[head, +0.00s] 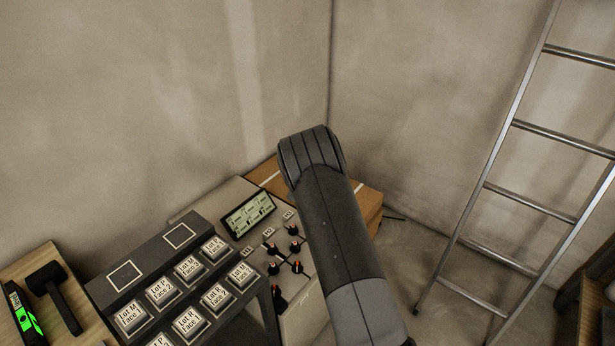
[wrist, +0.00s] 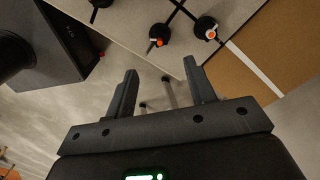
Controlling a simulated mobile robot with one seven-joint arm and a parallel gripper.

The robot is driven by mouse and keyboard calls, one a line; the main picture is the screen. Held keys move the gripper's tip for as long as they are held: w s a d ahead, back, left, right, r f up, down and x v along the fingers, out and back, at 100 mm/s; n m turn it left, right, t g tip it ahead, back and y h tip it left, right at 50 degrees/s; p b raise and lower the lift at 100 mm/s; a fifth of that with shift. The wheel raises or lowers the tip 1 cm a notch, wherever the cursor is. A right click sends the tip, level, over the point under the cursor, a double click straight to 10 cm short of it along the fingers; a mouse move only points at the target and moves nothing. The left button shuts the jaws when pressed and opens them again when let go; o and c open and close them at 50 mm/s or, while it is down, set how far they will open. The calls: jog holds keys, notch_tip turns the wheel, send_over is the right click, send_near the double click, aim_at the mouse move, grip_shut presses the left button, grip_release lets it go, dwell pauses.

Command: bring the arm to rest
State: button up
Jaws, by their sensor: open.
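My gripper (wrist: 164,82) shows in the wrist view with its two fingers wide apart and nothing between them. Beyond the fingertips are the edge of a pale panel (wrist: 150,14) and the floor. In the head view my arm reaches up from the bottom right of centre, and its forearm hides the gripper. The panel (head: 235,190) with a small display (head: 248,215) and several black knobs with orange marks (head: 294,230) stands just left of the arm. I cannot tell the exact gap between gripper and panel.
A dark rack (head: 118,309) of labelled tile blocks stands left of the panel. A black mallet (head: 56,294) and a green-lit level (head: 22,314) lie on a wooden top at far left. A cardboard box (head: 371,204) is behind the arm. A ladder (head: 497,150) leans at right.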

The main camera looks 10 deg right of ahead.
jog(key=s+r+n+t+y, duration=0.1)
jog(key=s+r+n, duration=0.45)
jog(key=r, duration=0.95)
jog(key=s+r+n+t, duration=0.1)
jog(key=s+r+n, duration=0.1)
jog(key=s+r, duration=0.95)
jog(key=s+r+n+t, duration=0.1)
jog(key=s+r+n, duration=0.2)
jog(key=s, duration=0.5)
jog(key=s+d+r+n+t, duration=0.1)
jog(key=s+r+n, duration=0.2)
jog(key=s+r, duration=0.2)
jog(key=s+r+n+t+h, duration=0.1)
jog(key=s+r+n, duration=0.2)
jog(key=s, duration=0.7)
jog(key=shift+s+d+r+t, duration=0.3)
jog(key=shift+d+r, duration=0.1)
jog(key=shift+r, duration=0.5)
